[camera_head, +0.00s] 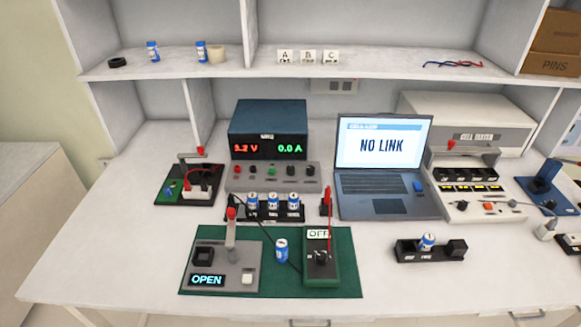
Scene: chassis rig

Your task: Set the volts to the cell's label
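The power supply (268,131) stands at the back of the bench. Its red display appears to read 3.2 V and its green display 0.0 A. Knobs and terminals (273,172) line its lower front. A blue and white cell (281,250) stands upright on the green mat (282,287). Three similar cells (272,201) stand in a black rack before the supply. Another cell (427,242) sits in a black holder (405,251) at the right. Its label and the others are too small to read. Neither gripper is in view.
A grey fixture (223,265) reading OPEN and a green meter (320,262) reading OFF are on the mat. A laptop (383,160) shows NO LINK. A cell tester (472,180) stands right. The front bench edge is mostly clear.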

